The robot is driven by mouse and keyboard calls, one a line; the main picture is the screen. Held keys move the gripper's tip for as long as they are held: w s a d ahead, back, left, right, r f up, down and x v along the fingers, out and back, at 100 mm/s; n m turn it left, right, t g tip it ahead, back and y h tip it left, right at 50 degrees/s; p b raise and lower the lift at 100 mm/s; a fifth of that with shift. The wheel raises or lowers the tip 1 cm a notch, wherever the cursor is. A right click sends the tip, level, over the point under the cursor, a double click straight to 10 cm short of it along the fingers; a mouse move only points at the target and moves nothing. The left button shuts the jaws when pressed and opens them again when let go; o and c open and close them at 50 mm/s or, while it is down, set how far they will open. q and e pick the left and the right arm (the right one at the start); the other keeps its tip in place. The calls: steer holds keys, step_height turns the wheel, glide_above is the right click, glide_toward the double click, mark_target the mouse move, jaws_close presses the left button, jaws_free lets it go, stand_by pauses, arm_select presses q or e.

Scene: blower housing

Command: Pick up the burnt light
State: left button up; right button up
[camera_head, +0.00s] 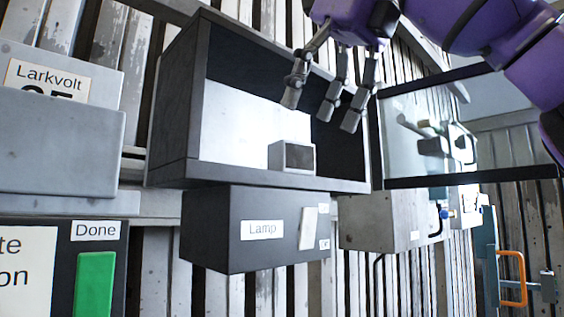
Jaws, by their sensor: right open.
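A small grey block with a dark front face (292,157) sits on the floor of an open dark cabinet (168,110); it may be the burnt light, but I cannot tell for sure. My right gripper (322,108) reaches down from the top, in front of the cabinet opening. Its fingers are spread and empty, above and slightly right of the block, apart from it. My left gripper is not in view.
A glass-paned door (415,140) stands open at the cabinet's right. Below hang a dark box labelled Lamp (225,229) with a pale switch and a grey box (375,222). A green button (95,284) labelled Done is at lower left, below a grey Larkvolt box (60,145).

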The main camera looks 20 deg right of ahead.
mark_target(300, 145)
steer(key=x, duration=0.5)
steer(key=shift+s+a+f, duration=0.25)
steer(key=shift+a+f, duration=0.05)
steer(key=shift+f, duration=0.2)
steer(key=shift+w+a+f, duration=0.1)
steer(key=shift+w+f, duration=0.25)
steer(key=shift+f, duration=0.05)
steer(key=shift+s, duration=0.1)
steer(key=shift+c, duration=1.4)
steer(key=c, duration=1)
